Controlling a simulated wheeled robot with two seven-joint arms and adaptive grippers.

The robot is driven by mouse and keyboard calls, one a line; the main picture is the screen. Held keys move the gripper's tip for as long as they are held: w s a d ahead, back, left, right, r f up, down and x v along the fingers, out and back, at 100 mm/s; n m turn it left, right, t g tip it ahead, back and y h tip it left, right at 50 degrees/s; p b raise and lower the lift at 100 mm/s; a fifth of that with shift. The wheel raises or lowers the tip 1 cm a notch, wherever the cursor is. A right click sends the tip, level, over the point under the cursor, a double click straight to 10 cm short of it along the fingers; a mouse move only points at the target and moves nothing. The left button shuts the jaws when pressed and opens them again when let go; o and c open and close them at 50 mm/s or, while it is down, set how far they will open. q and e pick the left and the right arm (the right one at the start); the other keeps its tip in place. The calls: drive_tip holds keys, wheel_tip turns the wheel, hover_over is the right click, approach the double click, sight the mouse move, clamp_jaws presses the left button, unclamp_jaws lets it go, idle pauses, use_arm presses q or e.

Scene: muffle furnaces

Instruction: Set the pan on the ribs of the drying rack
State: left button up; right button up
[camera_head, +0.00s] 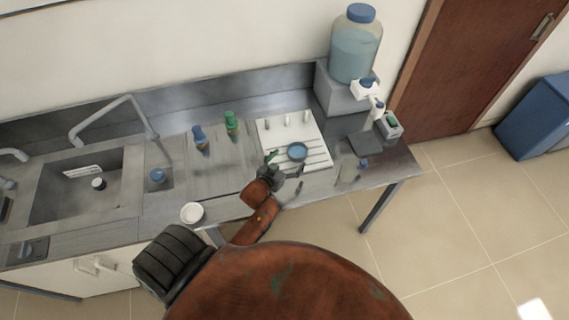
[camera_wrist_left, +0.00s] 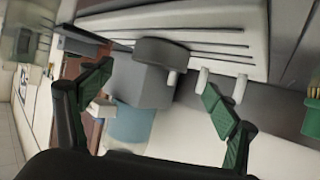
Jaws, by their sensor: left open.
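The pan (camera_head: 297,152), a small round dish with a blue inside and a dark rim, sits flat on the ribs of the white drying rack (camera_head: 266,130). In the left wrist view the pan (camera_wrist_left: 165,52) shows side-on as a dark grey disc against the ribbed face of the rack (camera_wrist_left: 235,14). My left gripper (camera_head: 285,166) is just in front of the pan in the head view. Its green-padded fingers are spread wide, and it also shows in the left wrist view (camera_wrist_left: 157,80) with nothing between the fingers. My right gripper is not in view.
Upright pegs (camera_head: 287,118) stand along the rack's back. A large water bottle (camera_head: 354,50) on a grey block (camera_head: 340,92) stands behind right. Blue-capped (camera_head: 200,139) and green-capped (camera_head: 231,124) bottles are left of the rack. A white bowl (camera_head: 192,213) sits near the front edge.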

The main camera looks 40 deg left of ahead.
use_arm(q)
drive_tip(key=v, duration=0.4)
drive_tip(key=shift+d, duration=0.1)
idle(0.5)
